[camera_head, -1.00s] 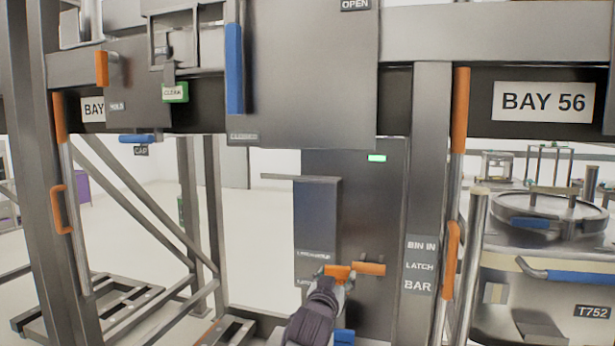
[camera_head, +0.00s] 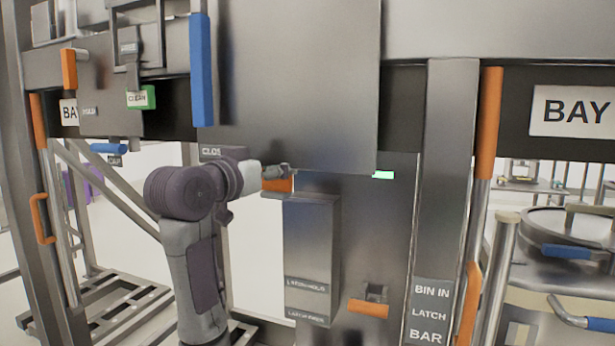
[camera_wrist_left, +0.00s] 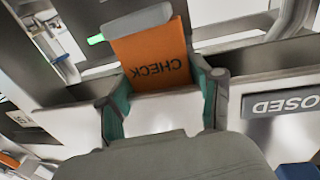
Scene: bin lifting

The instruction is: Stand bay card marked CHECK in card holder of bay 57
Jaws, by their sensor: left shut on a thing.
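The orange card marked CHECK (camera_wrist_left: 158,58) is between the fingers of my left gripper (camera_wrist_left: 162,90) in the left wrist view, its lettering upside down. In the head view my left gripper (camera_head: 276,171) is shut on this card (camera_head: 277,185), just under the lower edge of the big grey panel. A green card marked CLEAN (camera_head: 141,97) is at the upper left, below a dark bracket. The sign beside it (camera_head: 69,112) shows only "BA"; its number is hidden, so I cannot tell which holder is bay 57's. My right gripper is out of view.
A grey box (camera_head: 311,245) stands just below the card. An orange handle (camera_head: 368,309) is low on the column. A blue handle (camera_head: 201,70) and orange handle (camera_head: 69,69) stick out at the upper left. A post (camera_head: 446,170) stands at right.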

